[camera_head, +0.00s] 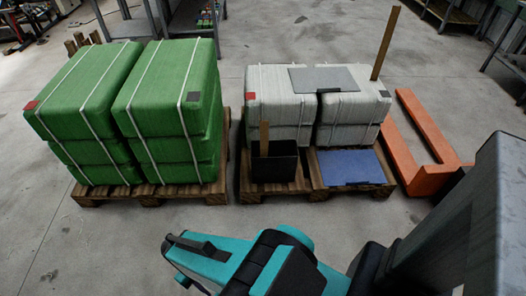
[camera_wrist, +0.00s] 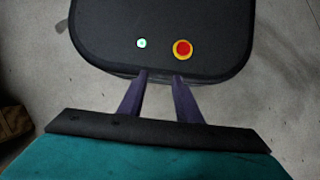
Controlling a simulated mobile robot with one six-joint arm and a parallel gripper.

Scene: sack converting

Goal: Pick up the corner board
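Two upright brown boards could be the corner board; I cannot tell which for certain. A tall narrow board (camera_head: 385,43) stands at the back right corner of the light grey sack stack (camera_head: 265,82). A shorter board (camera_head: 264,136) stands upright in a black bin (camera_head: 288,168) at the front of the same pallet. My gripper (camera_wrist: 160,77) shows in the wrist view with its two dark fingers apart and nothing between them. It is over my own dark base, away from both boards. In the head view my teal arm is in the foreground, and the fingers are not clearly visible.
Strapped green sacks (camera_head: 165,95) fill the left pallet (camera_head: 150,194). A grey sheet (camera_head: 323,79) lies on the grey sacks, and a blue sheet (camera_head: 350,166) lies front right. An orange pallet jack (camera_head: 425,145) stands at right. Floor (camera_head: 90,245) at front left is clear.

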